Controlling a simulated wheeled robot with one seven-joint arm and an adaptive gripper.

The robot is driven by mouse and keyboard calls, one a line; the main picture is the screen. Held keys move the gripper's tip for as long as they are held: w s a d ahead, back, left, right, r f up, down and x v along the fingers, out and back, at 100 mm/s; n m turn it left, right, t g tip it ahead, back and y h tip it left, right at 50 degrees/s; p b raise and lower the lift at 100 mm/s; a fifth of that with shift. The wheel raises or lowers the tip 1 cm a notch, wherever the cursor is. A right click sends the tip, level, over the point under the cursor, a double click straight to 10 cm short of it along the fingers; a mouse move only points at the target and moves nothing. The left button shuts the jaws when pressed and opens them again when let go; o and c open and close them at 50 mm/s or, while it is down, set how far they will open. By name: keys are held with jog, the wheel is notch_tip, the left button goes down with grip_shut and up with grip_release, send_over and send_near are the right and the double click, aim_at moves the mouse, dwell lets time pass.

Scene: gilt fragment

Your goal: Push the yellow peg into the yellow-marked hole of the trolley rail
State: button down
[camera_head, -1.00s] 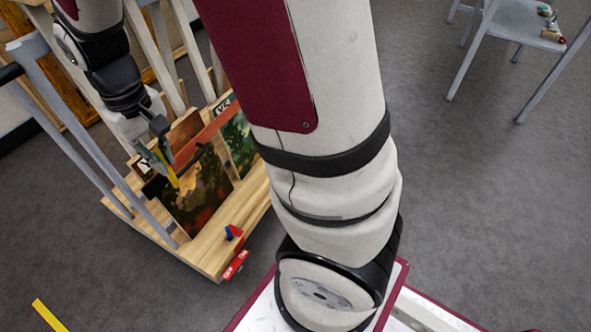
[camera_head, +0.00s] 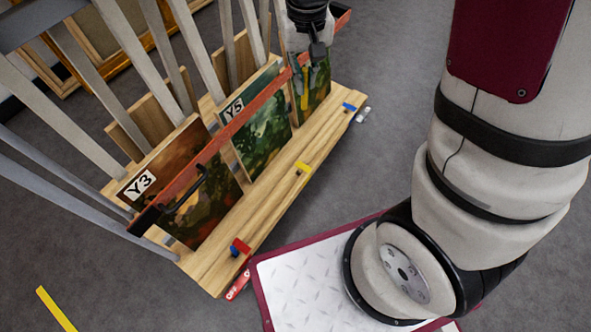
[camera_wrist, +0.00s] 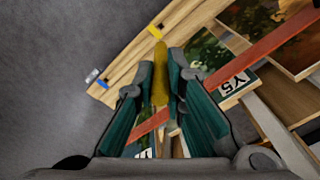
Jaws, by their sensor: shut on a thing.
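My gripper (camera_head: 305,78) is shut on the yellow peg (camera_wrist: 160,84), which points out beyond the fingertips. In the head view the peg (camera_head: 305,94) hangs in front of the far right painting, above the trolley rail (camera_head: 262,222). The rail is the pale wooden front edge. A yellow mark (camera_head: 303,167) sits near its middle; it also shows in the wrist view (camera_wrist: 156,30), just past the peg's tip. The peg is toward the blue-marked end (camera_head: 349,106) of the rail. The hole itself is too small to make out.
A red bar (camera_head: 245,113) with a black handle crosses the paintings labelled Y3 (camera_head: 140,184) and Y5 (camera_head: 233,110). Grey uprights rise behind. Open grey floor lies right of the trolley.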

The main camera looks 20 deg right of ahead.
jog(key=w+a+f+m, duration=0.2)
jog(key=w+f+m, duration=0.3)
jog(key=f, duration=0.5)
jog(key=m+b, duration=0.2)
jog(key=m, duration=1.3)
send_over(298, 166)
jog(key=s+a, duration=0.1)
jog(key=s, duration=0.2)
notch_tip(298, 166, down, 25)
jog(key=shift+w+f+b, duration=0.1)
jog(key=shift+f+b, duration=2.1)
jog(key=shift+f, duration=2.65)
jog(key=shift+f, duration=0.2)
jog(key=c, duration=1.7)
grip_release()
jog(key=shift+o, duration=0.2)
